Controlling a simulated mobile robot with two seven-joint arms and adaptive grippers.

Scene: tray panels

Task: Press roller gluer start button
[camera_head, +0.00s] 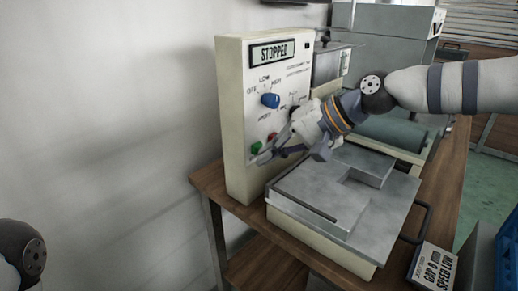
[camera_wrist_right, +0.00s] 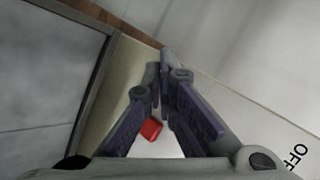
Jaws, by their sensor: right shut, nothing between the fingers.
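The cream control panel (camera_head: 235,110) of the roller gluer stands upright at the table's left end. Its display (camera_head: 272,53) reads STOPPED. Below are a blue knob (camera_head: 270,100), a green button (camera_head: 256,147) and a red button (camera_head: 271,137). My right gripper (camera_head: 258,158) is shut and empty, with its tips at the panel's lower part, just below the green button. I cannot tell whether they touch it. In the right wrist view the closed fingertips (camera_wrist_right: 164,62) cover the green button, and the red button (camera_wrist_right: 151,130) shows between the fingers. My left gripper is out of view.
A grey metal tray (camera_head: 320,200) with a raised block lies right of the panel, below my right gripper. A roller machine (camera_head: 395,130) stands behind my right forearm. A sign (camera_head: 433,267) reading GAP 8 mm, SPEED LOW is at the lower right. A wall is at the left.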

